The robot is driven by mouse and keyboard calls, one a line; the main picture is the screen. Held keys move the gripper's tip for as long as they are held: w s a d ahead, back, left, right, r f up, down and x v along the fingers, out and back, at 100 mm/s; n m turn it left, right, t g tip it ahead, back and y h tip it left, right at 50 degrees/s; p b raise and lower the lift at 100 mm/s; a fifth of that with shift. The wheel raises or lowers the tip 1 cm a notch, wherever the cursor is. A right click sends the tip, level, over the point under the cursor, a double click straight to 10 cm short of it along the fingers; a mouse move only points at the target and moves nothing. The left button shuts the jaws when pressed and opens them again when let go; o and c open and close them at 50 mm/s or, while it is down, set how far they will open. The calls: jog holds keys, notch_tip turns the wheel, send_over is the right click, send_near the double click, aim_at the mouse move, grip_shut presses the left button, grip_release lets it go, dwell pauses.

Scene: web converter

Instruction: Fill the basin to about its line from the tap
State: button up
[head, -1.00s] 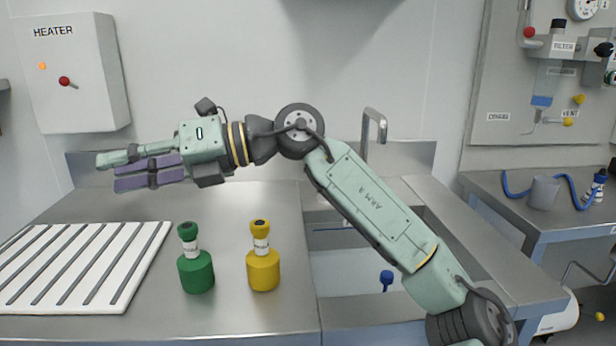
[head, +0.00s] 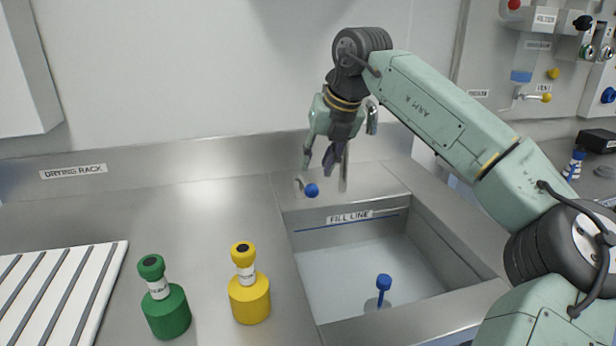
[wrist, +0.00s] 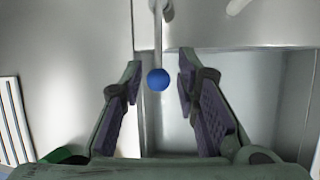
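The basin (head: 352,262) is sunk in the steel counter, with a blue line and a FILL LINE label (head: 349,217) on its back wall. I cannot make out water in it. A blue plug with a stem (head: 383,284) stands on its floor. The tap (head: 372,118) is behind the basin, partly hidden by my arm. Its blue knob (head: 312,190) is just below my gripper (head: 318,164), which points down. In the wrist view the blue knob (wrist: 158,79) lies between the two parted fingers of my open gripper (wrist: 160,64), touching neither visibly.
A green bottle (head: 166,308) and a yellow bottle (head: 249,297) stand on the counter left of the basin. A white drying rack (head: 62,295) lies further left. The counter behind the bottles is clear. Wall valves and a blue-capped bottle (head: 573,164) are at the right.

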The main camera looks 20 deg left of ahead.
aim_at(307, 183)
jog(key=p+x, duration=0.1)
jog(key=x, duration=0.5)
jog(key=shift+a+f, duration=0.2)
grip_shut()
dwell(0.6)
